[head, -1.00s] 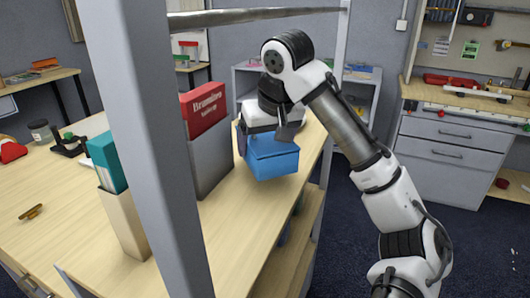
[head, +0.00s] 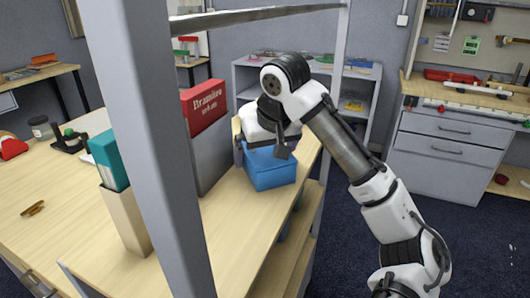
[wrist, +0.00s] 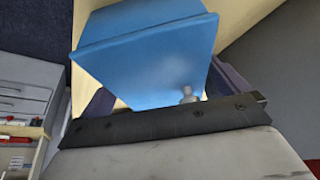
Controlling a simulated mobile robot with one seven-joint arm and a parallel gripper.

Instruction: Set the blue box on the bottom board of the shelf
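The blue box (head: 270,170) is between the two fingers of my gripper (head: 262,148). In the head view its underside is at or just above the wooden shelf board (head: 232,215) that carries the binders; I cannot tell if it touches. In the wrist view the blue box (wrist: 150,50) fills the space between the dark fingers of my gripper (wrist: 165,95), and the right finger lies against its side. The fingers look closed on it. A lower board (head: 300,235) of the shelf shows beneath at the right, partly hidden.
A red book (head: 205,108) in a grey holder (head: 210,155) stands left of the box. A teal binder (head: 108,158) in a beige holder (head: 125,215) is nearer. A grey upright (head: 150,150) stands in front and a rail (head: 260,15) crosses above. The board's near part is clear.

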